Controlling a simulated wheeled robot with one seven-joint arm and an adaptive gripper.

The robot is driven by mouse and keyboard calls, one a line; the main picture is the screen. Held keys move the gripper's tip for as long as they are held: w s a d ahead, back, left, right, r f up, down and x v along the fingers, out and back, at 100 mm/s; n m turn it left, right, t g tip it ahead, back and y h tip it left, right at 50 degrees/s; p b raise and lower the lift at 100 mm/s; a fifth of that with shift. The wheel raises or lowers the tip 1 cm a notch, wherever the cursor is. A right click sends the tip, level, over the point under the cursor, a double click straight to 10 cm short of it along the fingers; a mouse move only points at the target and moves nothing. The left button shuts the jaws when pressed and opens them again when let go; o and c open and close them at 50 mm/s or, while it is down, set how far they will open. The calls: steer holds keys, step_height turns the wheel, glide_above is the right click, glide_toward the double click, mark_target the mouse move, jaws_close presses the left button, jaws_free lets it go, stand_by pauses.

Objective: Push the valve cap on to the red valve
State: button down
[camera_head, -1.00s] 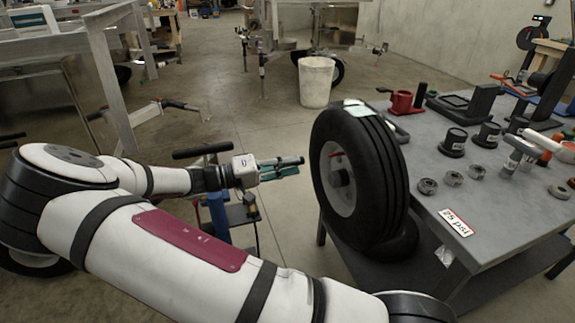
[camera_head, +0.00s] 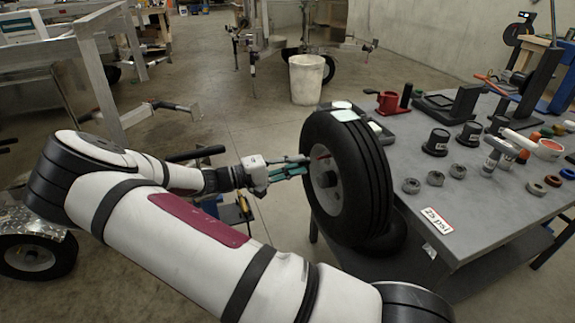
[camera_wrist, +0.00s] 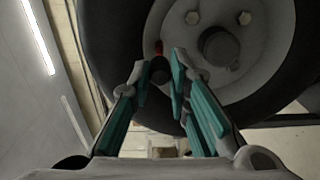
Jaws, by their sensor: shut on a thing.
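The red valve (camera_wrist: 159,46) sticks out beside the wheel rim in the wrist view. It also shows as a small red stub on the wheel (camera_head: 322,157) in the head view. My gripper (camera_wrist: 160,74) is shut on a small dark piece, the valve cap (camera_wrist: 158,72), held between its fingertips. The cap appears just below the valve in the wrist view; whether they touch cannot be told. In the head view my gripper (camera_head: 302,167) is at the left face of the wheel, and the cap cannot be made out there.
The wheel (camera_head: 372,185) stands upright at the left edge of the grey table (camera_head: 468,232). Black cups, metal rings and a "25 psi" label (camera_head: 437,219) are on the table. A white bin (camera_head: 307,80) stands on the floor behind. Open floor lies left of the wheel.

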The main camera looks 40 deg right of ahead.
mark_target(299, 164)
steer(key=shift+s+d, duration=0.15)
steer(key=shift+d, duration=0.2)
steer(key=shift+p+x, duration=0.85)
steer(key=shift+x, duration=0.65)
stand_by(2.1)
steer(key=c, duration=1.4)
jaws_free()
steer(key=v, duration=1.2)
steer(key=shift+r, duration=0.1)
